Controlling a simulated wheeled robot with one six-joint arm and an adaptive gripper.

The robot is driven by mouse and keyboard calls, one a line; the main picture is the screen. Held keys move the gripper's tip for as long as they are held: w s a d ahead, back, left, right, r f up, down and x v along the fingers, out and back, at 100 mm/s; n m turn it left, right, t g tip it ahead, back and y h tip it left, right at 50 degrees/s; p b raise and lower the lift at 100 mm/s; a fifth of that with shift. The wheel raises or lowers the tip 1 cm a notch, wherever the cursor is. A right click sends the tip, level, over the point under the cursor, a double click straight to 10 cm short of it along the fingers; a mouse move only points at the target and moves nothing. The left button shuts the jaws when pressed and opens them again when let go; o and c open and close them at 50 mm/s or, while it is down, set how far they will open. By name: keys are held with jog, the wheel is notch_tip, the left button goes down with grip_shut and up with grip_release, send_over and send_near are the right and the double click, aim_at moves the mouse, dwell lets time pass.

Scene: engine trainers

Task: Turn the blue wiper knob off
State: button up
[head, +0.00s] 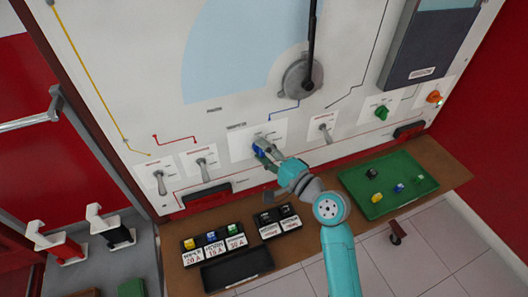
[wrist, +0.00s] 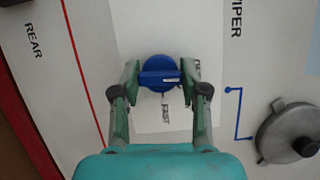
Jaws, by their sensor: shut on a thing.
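The blue wiper knob (wrist: 160,75) is a round knob with a raised grip bar, on a white plate of the upright panel. In the wrist view its bar lies roughly level across the picture, between my two fingertips. My gripper (wrist: 160,78) is shut on the bar, one finger at each end. The label "FAST" shows below the knob, and another label at its right is partly hidden by a finger. In the head view the blue knob (head: 259,149) shows partly behind my gripper (head: 263,150).
A grey wiper motor (head: 299,77) with a black arm is above right of the knob. Toggle switches (head: 203,170) flank it. Green (head: 381,112) and orange (head: 434,97) knobs are further right. A green tray (head: 355,186) and fuse holders stand on the wooden shelf (head: 313,222) below.

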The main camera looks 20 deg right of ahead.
jog(key=shift+n, duration=0.5)
jog(key=o, duration=1.2)
jog(key=shift+c, duration=0.2)
jog(key=v, duration=1.2)
jog(key=shift+r, duration=0.15)
